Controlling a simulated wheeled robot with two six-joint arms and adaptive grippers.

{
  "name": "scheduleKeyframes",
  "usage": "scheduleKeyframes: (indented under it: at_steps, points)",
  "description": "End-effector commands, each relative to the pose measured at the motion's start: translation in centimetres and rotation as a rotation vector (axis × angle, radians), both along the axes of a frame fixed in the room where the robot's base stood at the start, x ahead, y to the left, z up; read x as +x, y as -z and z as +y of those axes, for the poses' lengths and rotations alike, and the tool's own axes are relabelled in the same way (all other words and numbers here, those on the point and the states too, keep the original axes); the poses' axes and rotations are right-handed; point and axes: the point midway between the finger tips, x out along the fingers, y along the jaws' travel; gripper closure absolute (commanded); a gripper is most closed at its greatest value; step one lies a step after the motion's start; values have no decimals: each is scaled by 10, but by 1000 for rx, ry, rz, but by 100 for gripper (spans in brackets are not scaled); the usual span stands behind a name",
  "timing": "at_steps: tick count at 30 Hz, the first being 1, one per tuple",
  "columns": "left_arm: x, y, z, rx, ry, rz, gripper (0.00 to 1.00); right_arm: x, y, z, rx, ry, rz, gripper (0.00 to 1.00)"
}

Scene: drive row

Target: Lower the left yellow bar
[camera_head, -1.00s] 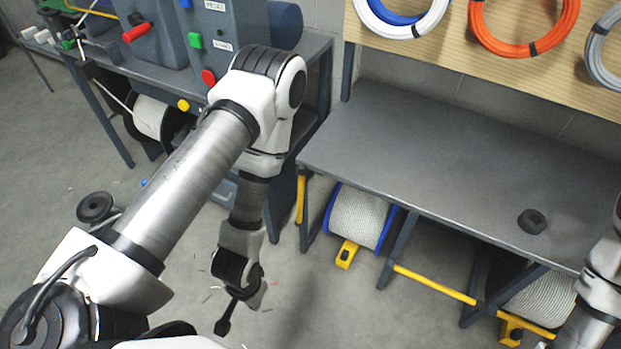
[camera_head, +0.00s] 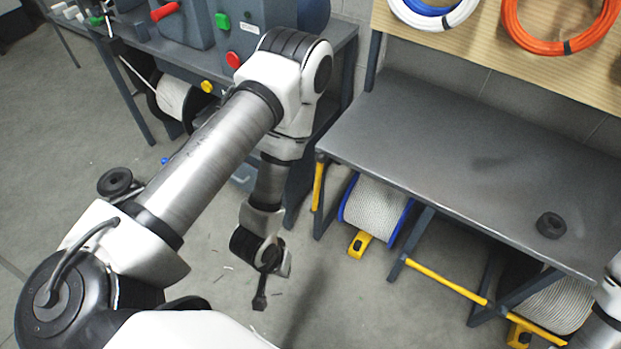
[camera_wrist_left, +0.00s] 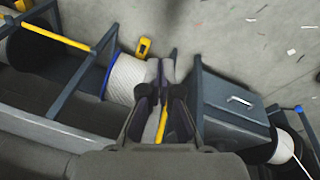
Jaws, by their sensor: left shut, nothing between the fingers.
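The left yellow bar (camera_head: 318,185) stands upright at the left end of the grey bench, beside its leg. In the left wrist view the left yellow bar (camera_wrist_left: 162,125) shows partly, behind my fingers. My left gripper (camera_head: 260,301) points down over the floor, left of the bar and apart from it in the head view. It is shut and empty; its fingers (camera_wrist_left: 165,72) also show in the left wrist view. A second yellow bar (camera_head: 445,282) lies across the bench front at the right, also seen in the left wrist view (camera_wrist_left: 52,33). My right gripper is out of view.
The bench (camera_head: 450,140) has a black ring (camera_head: 550,225) on top. A white cable reel (camera_head: 376,211) with a yellow chock (camera_head: 359,244) sits below. A workbench with machines (camera_head: 250,35) stands at the left. The floor (camera_head: 75,155) between is mostly clear.

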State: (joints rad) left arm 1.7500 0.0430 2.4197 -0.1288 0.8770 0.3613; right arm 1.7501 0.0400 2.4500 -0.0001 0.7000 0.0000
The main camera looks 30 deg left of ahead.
Motion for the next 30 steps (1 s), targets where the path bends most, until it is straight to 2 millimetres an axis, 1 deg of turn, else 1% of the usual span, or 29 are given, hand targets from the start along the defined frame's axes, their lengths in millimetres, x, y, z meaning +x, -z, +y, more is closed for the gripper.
scheduleKeyframes:
  at_steps: [1,2,3,5,6,8,9,11,12,13,14,15,16,17,18,21,23,25,30]
  points:
    - [25,0,-5,-69,-73,-80,100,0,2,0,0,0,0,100]
    - [43,6,-8,-126,-131,-138,100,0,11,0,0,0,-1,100]
    - [70,16,-9,-212,-213,-221,100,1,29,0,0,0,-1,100]
    - [106,22,-6,-335,-317,-328,100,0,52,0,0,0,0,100]
    - [125,24,-1,-407,-375,-387,100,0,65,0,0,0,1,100]
    - [151,26,8,-509,-447,-471,100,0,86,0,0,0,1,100]
    - [166,28,17,-574,-491,-524,100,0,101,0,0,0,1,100]
    - [187,31,32,-671,-551,-608,100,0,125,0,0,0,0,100]
    - [200,34,45,-734,-586,-664,100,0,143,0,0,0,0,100]
    - [208,37,56,-779,-611,-708,100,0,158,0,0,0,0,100]
    - [216,41,68,-822,-632,-752,100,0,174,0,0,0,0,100]
    - [224,47,85,-872,-655,-812,100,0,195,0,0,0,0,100]
    - [229,52,99,-904,-671,-858,100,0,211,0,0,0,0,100]
    - [232,58,113,-926,-683,-902,100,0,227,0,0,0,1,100]
    - [235,67,131,-942,-696,-957,100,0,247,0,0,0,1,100]
    - [236,89,169,-951,-751,-1043,100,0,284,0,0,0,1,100]
    - [234,97,182,-954,-783,-1071,100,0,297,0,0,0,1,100]
    - [233,100,189,-957,-798,-1087,100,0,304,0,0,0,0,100]
    - [241,95,188,-959,-792,-1090,100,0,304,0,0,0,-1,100]
